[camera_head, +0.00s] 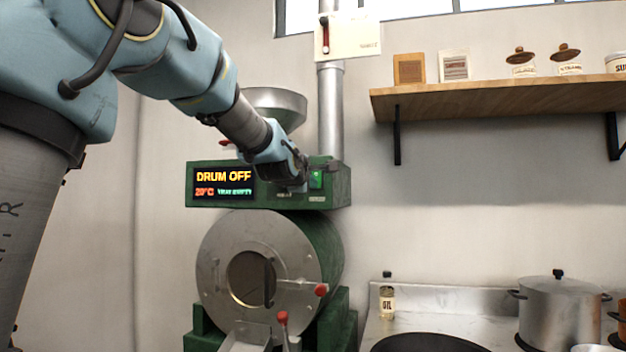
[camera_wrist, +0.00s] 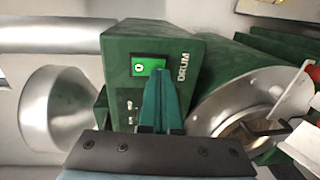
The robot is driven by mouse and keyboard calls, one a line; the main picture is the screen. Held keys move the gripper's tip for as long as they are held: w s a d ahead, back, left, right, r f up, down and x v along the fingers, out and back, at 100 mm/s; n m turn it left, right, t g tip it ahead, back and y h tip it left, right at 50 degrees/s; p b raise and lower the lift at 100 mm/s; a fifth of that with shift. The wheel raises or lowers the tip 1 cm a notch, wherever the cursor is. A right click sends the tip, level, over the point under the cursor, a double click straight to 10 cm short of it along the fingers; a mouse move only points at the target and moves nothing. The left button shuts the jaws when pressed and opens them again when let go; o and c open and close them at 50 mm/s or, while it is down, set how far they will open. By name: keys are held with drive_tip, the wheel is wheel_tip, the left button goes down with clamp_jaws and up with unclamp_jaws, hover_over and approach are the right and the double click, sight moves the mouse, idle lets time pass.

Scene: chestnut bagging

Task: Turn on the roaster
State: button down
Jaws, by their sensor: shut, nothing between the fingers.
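The green roaster (camera_head: 330,255) stands at the centre of the head view, with a round steel drum front. Its display (camera_head: 223,185) reads "DRUM OFF" and "20°C", with a smaller green line too small to read surely. A bright green switch (camera_head: 316,180) sits at the right of the control panel. In the wrist view the switch (camera_wrist: 143,66) is near the label "DRUM". My gripper (camera_head: 300,184) is shut and empty in front of the panel, left of the switch. In the wrist view its fingertips (camera_wrist: 160,76) overlap the switch's lower edge; I cannot tell whether they touch it.
A steel hopper (camera_head: 277,105) and flue pipe (camera_head: 330,115) rise above the roaster. Red-knobbed levers (camera_head: 321,290) stick out below. A wooden shelf (camera_head: 500,95) with jars is at the upper right. A pot (camera_head: 560,312) and an oil bottle (camera_head: 387,298) stand at the lower right.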

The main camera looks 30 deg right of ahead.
drive_tip(key=shift+w+d+f, duration=0.1)
drive_tip(key=shift+w+d, duration=0.35)
drive_tip(key=shift+w+d+b, duration=0.1)
drive_tip(key=shift+b, duration=0.6)
drive_tip(key=shift+f, duration=0.15)
